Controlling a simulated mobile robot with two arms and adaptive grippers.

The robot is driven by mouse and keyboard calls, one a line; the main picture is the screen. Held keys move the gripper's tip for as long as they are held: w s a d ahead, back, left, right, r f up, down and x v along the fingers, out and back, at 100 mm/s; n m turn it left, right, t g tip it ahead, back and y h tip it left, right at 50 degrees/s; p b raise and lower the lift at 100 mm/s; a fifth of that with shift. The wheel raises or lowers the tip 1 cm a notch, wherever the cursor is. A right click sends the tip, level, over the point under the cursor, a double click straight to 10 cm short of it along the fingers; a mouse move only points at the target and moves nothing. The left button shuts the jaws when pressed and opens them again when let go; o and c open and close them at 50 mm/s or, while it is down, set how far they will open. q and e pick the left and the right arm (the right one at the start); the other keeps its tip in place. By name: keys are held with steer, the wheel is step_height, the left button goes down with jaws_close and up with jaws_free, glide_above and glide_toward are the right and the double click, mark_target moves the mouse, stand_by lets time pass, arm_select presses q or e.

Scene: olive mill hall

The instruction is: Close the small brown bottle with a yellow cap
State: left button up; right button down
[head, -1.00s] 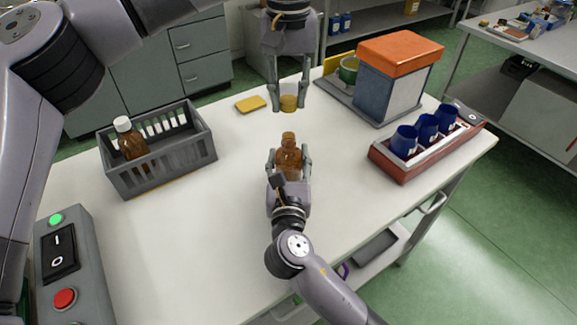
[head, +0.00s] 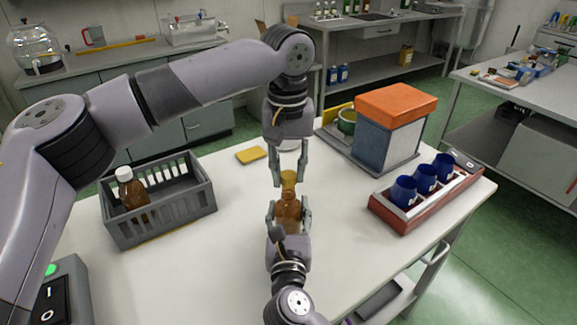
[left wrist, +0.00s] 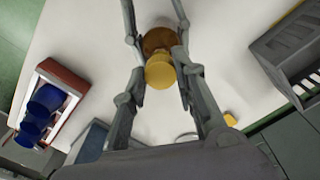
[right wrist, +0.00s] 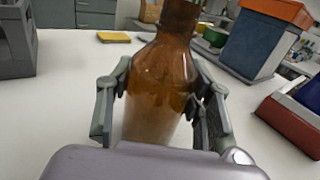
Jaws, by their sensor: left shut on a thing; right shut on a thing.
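The small brown bottle (head: 287,212) stands upright at the middle of the table. My right gripper (head: 288,218) is shut around its body, which also shows large in the right wrist view (right wrist: 160,88). My left gripper (head: 289,178) points down from above, shut on the yellow cap (head: 289,177). The cap is at the bottle's mouth in the head view. In the left wrist view the cap (left wrist: 160,72) overlaps the brown bottle (left wrist: 158,40). I cannot tell whether cap and neck touch. The bottle's mouth is out of the right wrist view.
A grey crate (head: 190,214) at left holds another brown bottle with a white cap (head: 130,190). A yellow sponge-like block (head: 251,155) lies behind. An orange-topped box (head: 388,135) and a red tray (head: 412,226) with three blue vessels stand at right. The table between is clear.

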arm_select(q)
steer(key=shift+f, duration=0.85)
steer(key=shift+f, duration=0.6)
stand_by(0.3)
